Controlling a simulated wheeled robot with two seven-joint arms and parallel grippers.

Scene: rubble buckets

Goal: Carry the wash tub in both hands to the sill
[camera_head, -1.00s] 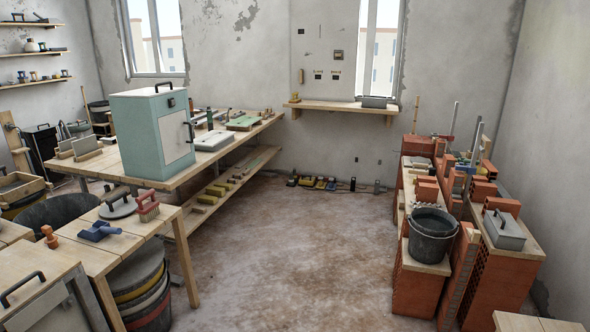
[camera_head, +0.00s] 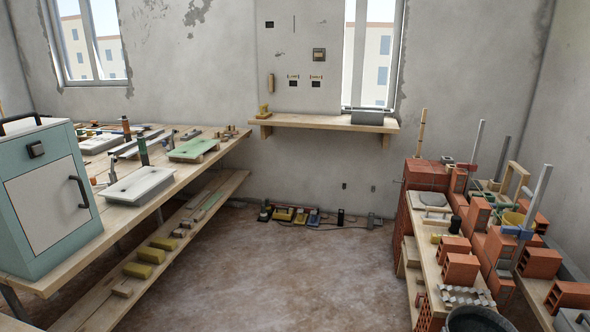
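The wooden sill (camera_head: 320,122) is a ledge on the back wall below the right window. A grey box-like container (camera_head: 374,118) stands on its right part and a small yellow item (camera_head: 263,112) on its left end. I cannot tell for sure which thing is the wash tub. A dark round bucket (camera_head: 476,320) shows only its upper part at the bottom edge, right. A shallow white tray (camera_head: 138,186) lies on the left workbench. Neither of my grippers shows, so nothing is seen held.
The long workbench (camera_head: 215,154) with tools and a teal cabinet (camera_head: 45,195) lines the left. Brick stacks (camera_head: 460,270) and planks fill the right. Power tools and cables (camera_head: 300,216) lie along the back wall. The floor (camera_head: 290,275) between is clear.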

